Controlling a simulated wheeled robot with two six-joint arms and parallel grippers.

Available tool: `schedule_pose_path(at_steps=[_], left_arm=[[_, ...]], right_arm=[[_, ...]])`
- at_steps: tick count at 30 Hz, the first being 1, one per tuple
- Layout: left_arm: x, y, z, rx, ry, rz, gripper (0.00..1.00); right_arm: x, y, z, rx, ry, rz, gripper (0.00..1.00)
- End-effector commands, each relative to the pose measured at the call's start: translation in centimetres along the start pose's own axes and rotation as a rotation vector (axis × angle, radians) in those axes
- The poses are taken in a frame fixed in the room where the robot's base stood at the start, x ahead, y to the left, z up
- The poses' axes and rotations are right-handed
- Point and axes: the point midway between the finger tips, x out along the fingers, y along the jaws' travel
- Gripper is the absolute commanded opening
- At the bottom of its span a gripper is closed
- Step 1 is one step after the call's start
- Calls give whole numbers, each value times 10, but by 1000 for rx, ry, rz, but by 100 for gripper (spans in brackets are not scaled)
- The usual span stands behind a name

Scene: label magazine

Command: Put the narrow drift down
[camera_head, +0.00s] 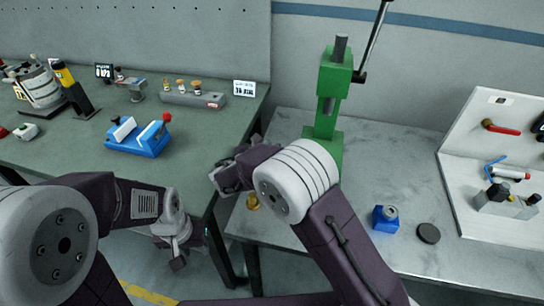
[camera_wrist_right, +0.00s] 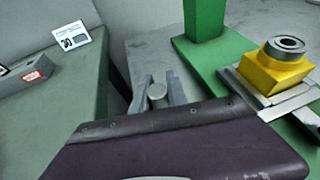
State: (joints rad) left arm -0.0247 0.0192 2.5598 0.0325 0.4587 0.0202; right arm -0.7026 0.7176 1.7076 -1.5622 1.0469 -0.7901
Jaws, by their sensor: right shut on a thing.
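My right gripper (camera_wrist_right: 157,95) is shut on a grey cylinder (camera_wrist_right: 157,90), which looks like the narrow drift. Only its round top end shows between the two fingers; its lower part is hidden. In the head view my right gripper (camera_head: 232,174) is over the gap between the green bench and the grey bench, and the drift cannot be made out there. My left gripper (camera_head: 178,262) hangs low in front of the green bench, small and dark, with its fingers unclear. A grey rack block (camera_head: 212,101) with several brass-topped pieces stands on the green bench, beside a label card (camera_head: 244,88).
A green press (camera_head: 333,85) with a lever stands on the grey bench (camera_head: 400,165). In the wrist view a yellow block (camera_wrist_right: 275,72) carries a metal ring by the press. A blue fixture (camera_head: 138,140), a blue block (camera_head: 385,218) and a dark disc (camera_head: 428,233) stand apart.

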Motion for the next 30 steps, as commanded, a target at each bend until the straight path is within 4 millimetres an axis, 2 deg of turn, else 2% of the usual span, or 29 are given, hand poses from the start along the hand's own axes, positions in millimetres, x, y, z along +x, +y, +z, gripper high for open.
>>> schedule_pose_path(at_steps=[7,14,24,25,27,30], left_arm=[[1,0,0,0,0,0,36],[8,0,1,0,0,0,36],[11,0,1,0,0,0,36],[10,0,1,0,0,0,36],[10,0,1,0,0,0,36],[10,0,1,0,0,0,36]], right_arm=[[8,4,-6,-2,0,0,0],[22,4,-40,-3,1,-1,0],[23,4,-43,0,0,0,0],[23,4,-42,0,0,0,24],[22,4,-42,0,1,0,41],[22,4,-42,0,1,-1,41]])
